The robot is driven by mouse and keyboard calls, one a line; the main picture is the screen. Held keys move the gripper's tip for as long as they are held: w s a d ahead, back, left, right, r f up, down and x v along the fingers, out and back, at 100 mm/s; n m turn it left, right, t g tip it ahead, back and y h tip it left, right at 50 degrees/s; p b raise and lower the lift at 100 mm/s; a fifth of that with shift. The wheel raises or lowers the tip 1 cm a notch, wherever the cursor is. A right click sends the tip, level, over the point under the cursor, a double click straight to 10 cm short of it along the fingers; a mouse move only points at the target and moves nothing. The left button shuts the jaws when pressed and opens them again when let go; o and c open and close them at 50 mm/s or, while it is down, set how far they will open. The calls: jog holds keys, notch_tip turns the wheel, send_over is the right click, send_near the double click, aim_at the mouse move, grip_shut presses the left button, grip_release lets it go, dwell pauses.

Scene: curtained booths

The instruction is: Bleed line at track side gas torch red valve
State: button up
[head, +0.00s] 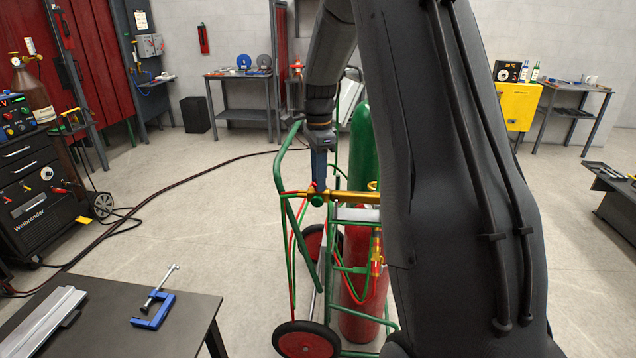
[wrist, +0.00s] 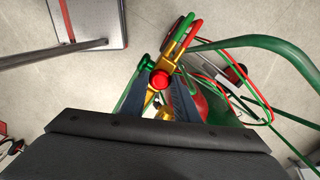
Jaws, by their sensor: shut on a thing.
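The gas torch (head: 350,197) lies across the top of the green cylinder cart, its brass body level. The torch also shows in the wrist view (wrist: 173,52). Its red valve (wrist: 160,79) sits between my two blue fingers. The green valve (wrist: 149,62) is beside it, just beyond the fingertips; it also shows in the head view (head: 317,200). My gripper (head: 318,186) points down at the torch's left end. In the wrist view my gripper (wrist: 159,90) is shut on the red valve. In the head view the fingers mostly hide the red valve.
The cart (head: 281,190) carries a green cylinder (head: 363,140) and a red cylinder (head: 362,305). Red and green hoses loop by the torch. A dark table (head: 175,325) with a blue clamp (head: 153,308) stands at front left. Floor left of the cart is mostly clear.

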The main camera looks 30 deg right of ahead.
jog(key=m, duration=0.6)
jog(key=shift+m, duration=1.1)
jog(key=m, duration=0.3)
jog(key=shift+m, duration=0.4)
jog(key=o, duration=1.1)
jog(key=shift+c, duration=0.2)
